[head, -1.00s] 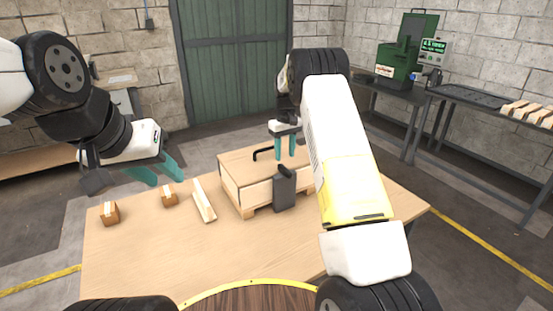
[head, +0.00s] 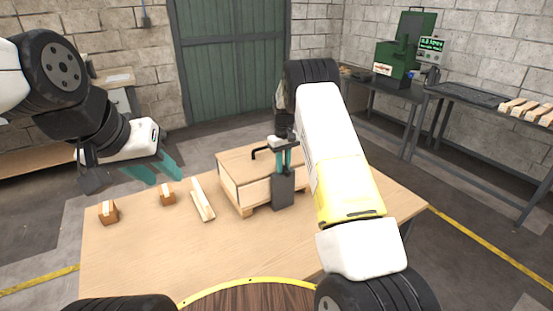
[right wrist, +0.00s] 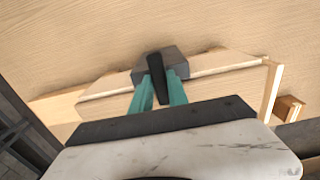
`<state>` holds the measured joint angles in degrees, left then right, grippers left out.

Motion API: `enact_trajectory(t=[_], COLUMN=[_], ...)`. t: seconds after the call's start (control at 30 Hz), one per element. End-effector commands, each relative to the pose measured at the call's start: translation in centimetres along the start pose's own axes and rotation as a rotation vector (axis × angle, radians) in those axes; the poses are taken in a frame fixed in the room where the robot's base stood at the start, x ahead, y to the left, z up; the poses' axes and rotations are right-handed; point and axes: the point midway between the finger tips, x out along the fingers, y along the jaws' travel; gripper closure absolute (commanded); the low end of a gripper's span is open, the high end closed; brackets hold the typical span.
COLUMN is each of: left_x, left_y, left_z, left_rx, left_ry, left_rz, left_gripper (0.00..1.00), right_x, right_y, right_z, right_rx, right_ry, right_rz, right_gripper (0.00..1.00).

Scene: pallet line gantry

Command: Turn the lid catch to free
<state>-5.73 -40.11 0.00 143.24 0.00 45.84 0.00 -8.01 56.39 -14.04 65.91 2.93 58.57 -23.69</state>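A wooden crate (head: 246,192) with a flat lid stands on the wooden table. A dark grey catch plate (head: 283,192) is on its near right side; in the right wrist view a black catch handle (right wrist: 157,78) stands up from a grey block (right wrist: 176,57). My right gripper (head: 284,170) is down at the catch. Its two teal fingers (right wrist: 160,88) lie on either side of the handle; whether they press on it I cannot tell. My left gripper (head: 156,176) is open and empty above the table's left part.
A black bent bar handle (head: 263,150) is on the lid. A wooden strip (head: 202,200) and two small boxes, one near (head: 108,213) and one farther (head: 167,199), lie left of the crate. The table's front (head: 220,245) is clear. A green machine (head: 402,55) stands at the back right.

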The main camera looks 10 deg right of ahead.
Motion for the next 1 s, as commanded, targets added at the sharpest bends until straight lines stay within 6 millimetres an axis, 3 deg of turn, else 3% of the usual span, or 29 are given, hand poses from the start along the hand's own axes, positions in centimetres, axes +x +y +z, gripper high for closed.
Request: enact_trajectory(t=[0.47, 1.0], left_x=[0.00, 0.00], left_y=[0.00, 0.00], left_z=[0.00, 0.00], left_rx=[0.000, 0.000], left_ry=[0.000, 0.000], left_rz=[0.000, 0.000], left_gripper=[0.64, 0.64], right_x=[-0.06, -0.09], right_y=[0.01, 0.04], right_z=[-0.02, -0.02], right_rx=[0.078, 0.537], right_ry=[0.001, 0.001], right_rz=[0.001, 0.001], right_gripper=[1.00, 1.00])
